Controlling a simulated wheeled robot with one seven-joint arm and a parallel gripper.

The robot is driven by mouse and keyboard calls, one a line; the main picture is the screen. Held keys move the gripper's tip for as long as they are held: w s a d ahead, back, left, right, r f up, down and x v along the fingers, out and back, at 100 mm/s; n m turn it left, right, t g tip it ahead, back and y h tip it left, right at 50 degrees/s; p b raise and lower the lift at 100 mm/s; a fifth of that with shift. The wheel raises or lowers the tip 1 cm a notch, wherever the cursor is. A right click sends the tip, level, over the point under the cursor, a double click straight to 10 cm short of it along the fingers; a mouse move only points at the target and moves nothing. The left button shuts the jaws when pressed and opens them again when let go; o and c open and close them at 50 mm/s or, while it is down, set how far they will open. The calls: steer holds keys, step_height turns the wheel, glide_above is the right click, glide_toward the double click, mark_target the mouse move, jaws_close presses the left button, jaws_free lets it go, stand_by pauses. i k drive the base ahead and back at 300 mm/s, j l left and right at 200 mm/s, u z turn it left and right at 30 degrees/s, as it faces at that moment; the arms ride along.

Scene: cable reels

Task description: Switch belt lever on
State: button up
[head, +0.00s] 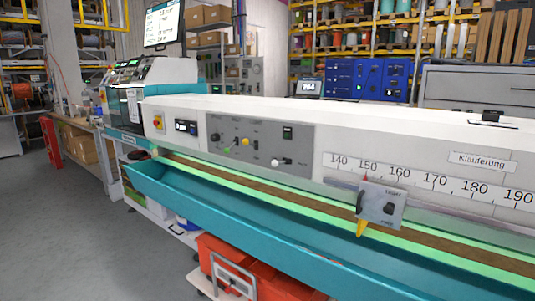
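A grey control panel (262,120) is set in the front of a long white machine in the head view. It carries several small controls: a black knob (214,137), a yellow button (245,142), a green one and a small black display. A lever with a dark base and a pale round end (276,162) sits at the panel's lower right. I cannot read the labels, so I cannot tell for sure that this is the belt lever, or its position. My gripper is not in view.
A brown belt (333,208) with green edges runs below the panel, with a teal trough (235,220) before it. A grey slider box (381,205) with a yellow pointer sticks out at right. Red crates (250,270) stand underneath. Grey floor (80,240) is clear at left.

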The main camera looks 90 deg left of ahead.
mark_target(226, 150)
steer(key=k+u, duration=0.2)
steer(key=k, duration=0.4)
steer(key=k+j+u, duration=0.15)
steer(key=k, duration=0.4)
steer(key=u, duration=1.95)
steer(key=i+j+u, duration=0.2)
steer(key=i+u, duration=0.15)
steer(key=i+j+u, duration=0.1)
steer(key=i+u, duration=0.55)
